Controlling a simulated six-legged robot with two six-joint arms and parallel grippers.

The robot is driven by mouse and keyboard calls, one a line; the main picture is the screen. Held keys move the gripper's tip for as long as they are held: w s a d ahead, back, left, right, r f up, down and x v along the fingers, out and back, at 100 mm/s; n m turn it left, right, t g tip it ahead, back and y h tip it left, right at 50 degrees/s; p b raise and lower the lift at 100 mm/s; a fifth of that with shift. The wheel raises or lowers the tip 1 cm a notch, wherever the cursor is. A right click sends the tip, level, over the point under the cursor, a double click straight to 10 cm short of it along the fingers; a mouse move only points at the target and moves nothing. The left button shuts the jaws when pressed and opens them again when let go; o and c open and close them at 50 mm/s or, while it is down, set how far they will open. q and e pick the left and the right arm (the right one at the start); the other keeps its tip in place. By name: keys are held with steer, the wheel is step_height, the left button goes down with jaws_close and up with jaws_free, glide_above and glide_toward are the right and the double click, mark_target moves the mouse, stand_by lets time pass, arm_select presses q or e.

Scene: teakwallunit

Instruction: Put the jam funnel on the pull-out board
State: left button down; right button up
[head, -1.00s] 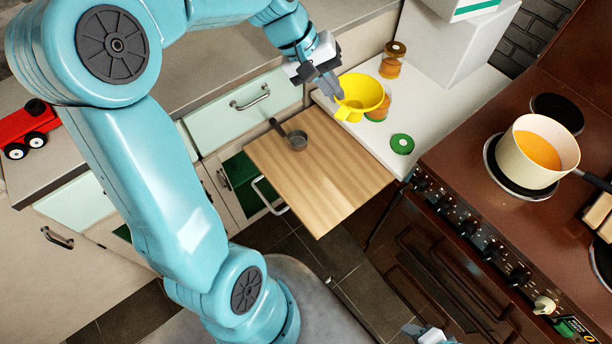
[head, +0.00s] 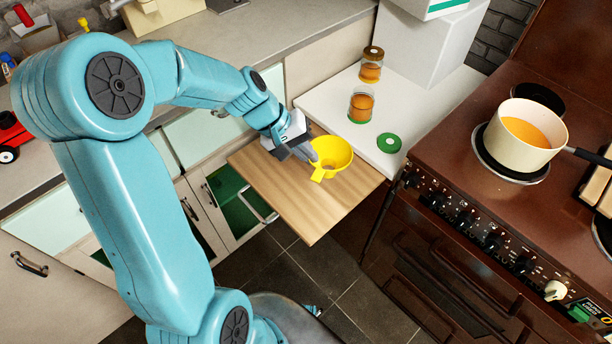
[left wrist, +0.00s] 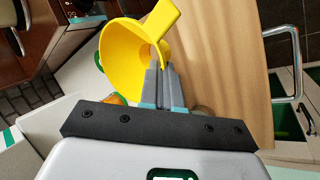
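The yellow jam funnel (head: 331,153) is held by my left gripper (head: 312,156) over the wooden pull-out board (head: 285,202). In the left wrist view, the fingers (left wrist: 165,88) are shut on the rim of the funnel (left wrist: 125,58), and its wide mouth and square tab show. The board (left wrist: 228,70) lies behind it there. I cannot tell for sure whether the funnel touches the board, but it looks a little above it. My right gripper is not in view.
A jar (head: 361,105), another jar (head: 372,65) and a green lid (head: 389,143) sit on the white counter (head: 325,101) beside the board. The brown stove (head: 450,170) with a cream pot (head: 524,138) stands at right. The board's front half is clear.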

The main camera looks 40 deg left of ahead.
arm_select(q)
steer(key=shift+s+f+b, duration=0.1)
steer(key=shift+f+b, duration=0.55)
steer(key=shift+f, duration=3.1)
steer(key=shift+f+b, duration=0.2)
steer(key=shift+b, duration=0.1)
steer(key=c, duration=1.4)
jaws_free()
steer(key=shift+o, duration=0.2)
steer(key=shift+r, duration=0.1)
